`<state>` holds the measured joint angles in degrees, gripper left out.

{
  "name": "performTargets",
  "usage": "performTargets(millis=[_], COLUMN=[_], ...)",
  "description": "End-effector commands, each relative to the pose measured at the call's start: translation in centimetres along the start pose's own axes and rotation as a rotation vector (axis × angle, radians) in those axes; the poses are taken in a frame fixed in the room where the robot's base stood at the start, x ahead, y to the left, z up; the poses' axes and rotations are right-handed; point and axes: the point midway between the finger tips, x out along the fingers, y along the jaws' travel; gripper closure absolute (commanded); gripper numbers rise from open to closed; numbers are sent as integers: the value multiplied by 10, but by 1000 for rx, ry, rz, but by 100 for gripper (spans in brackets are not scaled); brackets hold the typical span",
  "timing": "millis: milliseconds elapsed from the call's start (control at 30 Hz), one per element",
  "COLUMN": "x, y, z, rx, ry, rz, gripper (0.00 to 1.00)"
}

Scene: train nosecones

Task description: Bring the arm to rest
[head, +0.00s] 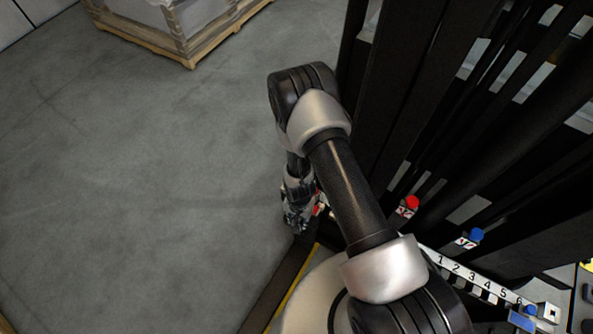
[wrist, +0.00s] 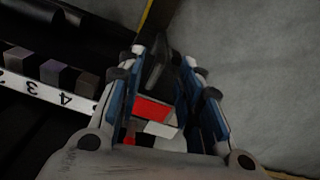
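My arm reaches out from the lower right in the head view and bends down at its elbow. My gripper (head: 299,214) hangs low beside the dark rack's left end, partly behind the arm. In the wrist view the two blue-padded fingers of my gripper (wrist: 166,58) stand apart. A red and white piece (wrist: 152,110) and a dark shape show in the gap between them. I see no clear contact of the fingers with these, and their depth is unclear.
The dark rack (head: 400,110) fills the right side. A numbered white strip (head: 470,274), a red knob (head: 411,202) and a blue knob (head: 476,235) are on it. A pallet crate (head: 190,35) stands at the back. The grey floor at left is clear.

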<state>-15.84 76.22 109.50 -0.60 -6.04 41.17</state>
Motion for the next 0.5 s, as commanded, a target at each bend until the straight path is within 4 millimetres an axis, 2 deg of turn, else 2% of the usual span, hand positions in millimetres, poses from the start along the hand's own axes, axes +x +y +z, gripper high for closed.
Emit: performTargets(millis=[267, 367, 467, 500], x=[-5, -28, -72, -95], y=[-2, -10, -19, -22], z=[-4, -17, -39, -48], rx=[-2, -12, -34, -46], ry=[4, 17, 40, 50], rz=[-3, -13, -30, -36], gripper=[67, 67, 67, 67])
